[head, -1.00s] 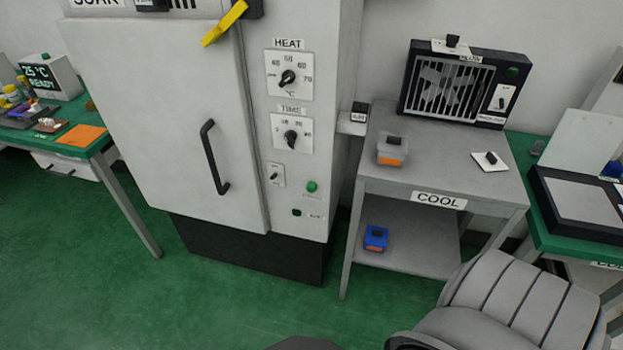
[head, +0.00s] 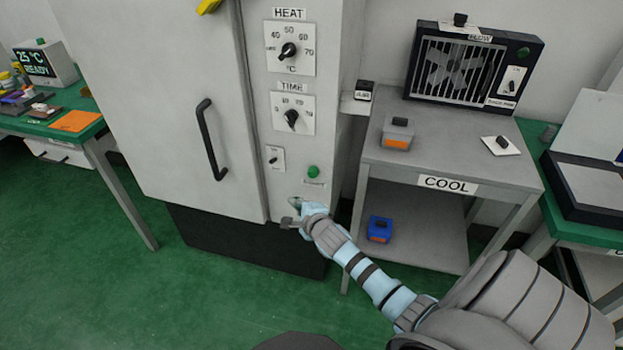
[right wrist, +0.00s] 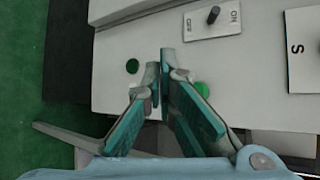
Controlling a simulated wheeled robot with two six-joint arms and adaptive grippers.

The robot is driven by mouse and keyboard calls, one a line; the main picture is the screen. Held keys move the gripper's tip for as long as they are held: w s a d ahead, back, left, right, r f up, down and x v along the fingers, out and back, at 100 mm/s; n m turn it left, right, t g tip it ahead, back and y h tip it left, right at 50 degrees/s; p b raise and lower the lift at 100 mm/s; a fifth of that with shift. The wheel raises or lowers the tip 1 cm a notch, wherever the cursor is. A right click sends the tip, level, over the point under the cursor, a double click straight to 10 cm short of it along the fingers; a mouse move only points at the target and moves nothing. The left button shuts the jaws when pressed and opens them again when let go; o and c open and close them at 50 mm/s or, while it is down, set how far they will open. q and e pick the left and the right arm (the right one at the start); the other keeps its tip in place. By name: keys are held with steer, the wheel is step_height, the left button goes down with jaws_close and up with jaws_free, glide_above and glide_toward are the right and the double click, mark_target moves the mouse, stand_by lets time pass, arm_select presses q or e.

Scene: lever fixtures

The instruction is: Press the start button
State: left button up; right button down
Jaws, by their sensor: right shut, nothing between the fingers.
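The light grey oven cabinet has a control panel on its right side. A round green button or lamp (head: 313,171) sits low on the panel, above a small label I cannot read. It also shows in the right wrist view (right wrist: 202,88), partly behind a finger. A second round green spot (right wrist: 132,66) shows there on the other side of the fingertips; in the head view my gripper hides it. I cannot tell which is the start button. My right gripper (head: 291,213) is shut and empty in front of the lower panel; its fingertips (right wrist: 160,75) appear between the two green spots. Contact is unclear.
Above are an on/off switch (head: 272,158), the TIME dial (head: 292,117) and the HEAT dial (head: 289,50). A door handle (head: 210,140) juts out on the left.

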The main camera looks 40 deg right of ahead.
mark_target(313, 173)
steer(key=shift+d, duration=0.15)
steer(key=w+d+b, duration=0.5)
steer(key=d, duration=0.2)
stand_by(0.4)
steer(key=shift+w+d, duration=0.1)
stand_by(1.2)
steer(key=shift+w+d, duration=0.2)
steer(key=shift+d, duration=0.05)
